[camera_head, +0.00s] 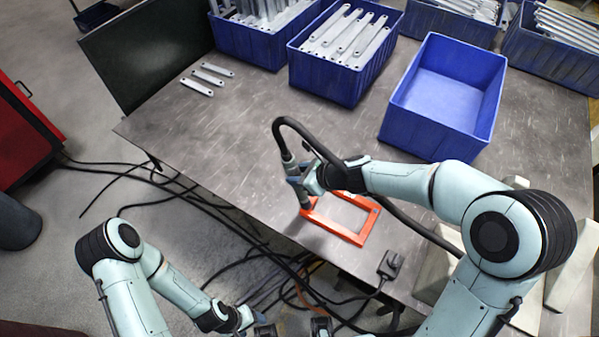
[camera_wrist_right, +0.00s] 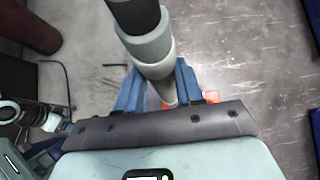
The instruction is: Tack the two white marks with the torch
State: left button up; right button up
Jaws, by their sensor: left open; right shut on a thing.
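The torch (camera_head: 287,156) is a grey, tube-like tool with a black cable curving from its top. My right gripper (camera_head: 299,181) is shut on it, above the left corner of an orange rectangular frame (camera_head: 352,238) on the metal table. In the right wrist view the torch (camera_wrist_right: 150,48) stands between the blue fingers (camera_wrist_right: 158,88), its lower end near a bit of orange (camera_wrist_right: 211,97). I cannot tell whether the torch touches the frame. The white marks cannot be made out. My left gripper (camera_head: 262,329) is open, low at the bottom edge, off the table.
Blue bins with grey brackets (camera_head: 345,40) line the table's back, beside an empty blue bin (camera_head: 447,90). Several loose brackets (camera_head: 207,78) lie at the back left. Black cables (camera_head: 225,220) run beside the table.

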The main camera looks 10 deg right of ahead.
aim_at(296, 163)
pick_arm(q)
jog(key=shift+s+f+b, duration=0.15)
jog(key=shift+f+b, duration=0.15)
jog(key=shift+f, duration=0.05)
pick_arm(e)
jog(key=shift+f, duration=0.35)
dwell(0.6)
jog(key=shift+f, duration=0.15)
dwell(1.7)
notch_tip(296, 163, up, 4)
jog(key=p, duration=0.2)
jog(key=shift+w+f+p, duration=0.1)
jog(key=shift+p, duration=0.25)
jog(key=shift+r+p, duration=0.9)
jog(key=shift+r, duration=0.4)
pick_arm(q)
jog(key=w+r, duration=0.4)
jog(key=r, duration=0.1)
jog(key=shift+r, duration=0.3)
pick_arm(e)
jog(key=shift+f, duration=0.1)
pick_arm(q)
jog(key=shift+s, duration=0.15)
